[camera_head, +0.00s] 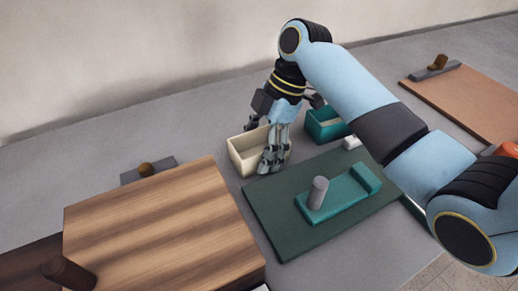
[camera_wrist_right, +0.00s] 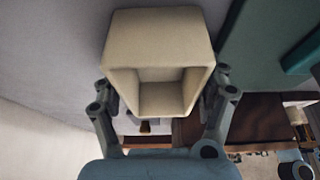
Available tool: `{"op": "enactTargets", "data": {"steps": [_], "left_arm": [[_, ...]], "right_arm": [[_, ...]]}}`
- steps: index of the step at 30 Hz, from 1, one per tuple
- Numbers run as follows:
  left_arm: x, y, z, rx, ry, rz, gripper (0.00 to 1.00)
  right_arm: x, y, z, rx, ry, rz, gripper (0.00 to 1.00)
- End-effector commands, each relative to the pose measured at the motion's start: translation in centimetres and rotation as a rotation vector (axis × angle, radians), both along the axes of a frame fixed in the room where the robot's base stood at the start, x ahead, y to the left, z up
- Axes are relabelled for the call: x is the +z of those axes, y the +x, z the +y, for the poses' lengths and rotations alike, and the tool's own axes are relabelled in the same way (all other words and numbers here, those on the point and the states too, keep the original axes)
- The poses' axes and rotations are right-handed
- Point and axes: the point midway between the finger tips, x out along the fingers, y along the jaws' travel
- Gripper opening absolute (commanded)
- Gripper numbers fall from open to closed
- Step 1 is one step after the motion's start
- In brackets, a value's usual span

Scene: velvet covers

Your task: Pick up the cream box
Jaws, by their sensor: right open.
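The cream box (camera_head: 240,148) is an open-topped box on the grey table, left of the green mat. My right gripper (camera_head: 272,160) reaches down at its right side and hides part of it. In the right wrist view the cream box (camera_wrist_right: 160,30) sits between the two fingers of my right gripper (camera_wrist_right: 163,98), which are spread apart on either side of it. I cannot tell whether the fingers touch its walls. My left gripper is not in view.
A teal box (camera_head: 322,126) stands just behind and right of the gripper. A green mat (camera_head: 270,225) bears a teal block (camera_head: 345,198) with a grey cylinder (camera_head: 318,192). A wooden board (camera_head: 150,225) lies at the left, and a tan board (camera_head: 470,100) at the far right.

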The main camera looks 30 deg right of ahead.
Motion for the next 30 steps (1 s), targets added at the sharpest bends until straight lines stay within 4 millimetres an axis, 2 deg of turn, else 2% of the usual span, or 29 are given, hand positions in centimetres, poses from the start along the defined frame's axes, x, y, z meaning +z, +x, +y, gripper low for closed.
{"op": "enactTargets", "data": {"steps": [5,15,26,30], "left_arm": [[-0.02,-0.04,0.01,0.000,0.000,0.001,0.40],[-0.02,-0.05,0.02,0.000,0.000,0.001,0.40],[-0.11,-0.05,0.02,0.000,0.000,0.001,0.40],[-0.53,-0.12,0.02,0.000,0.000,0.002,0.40]], "right_arm": [[-0.03,-0.02,0.01,0.000,0.000,0.000,0.77],[-0.03,-0.02,0.01,0.000,0.000,0.001,0.33],[0.03,0.00,0.01,0.000,0.001,0.000,0.33],[0.62,0.04,0.01,0.001,0.001,-0.001,0.33]]}}
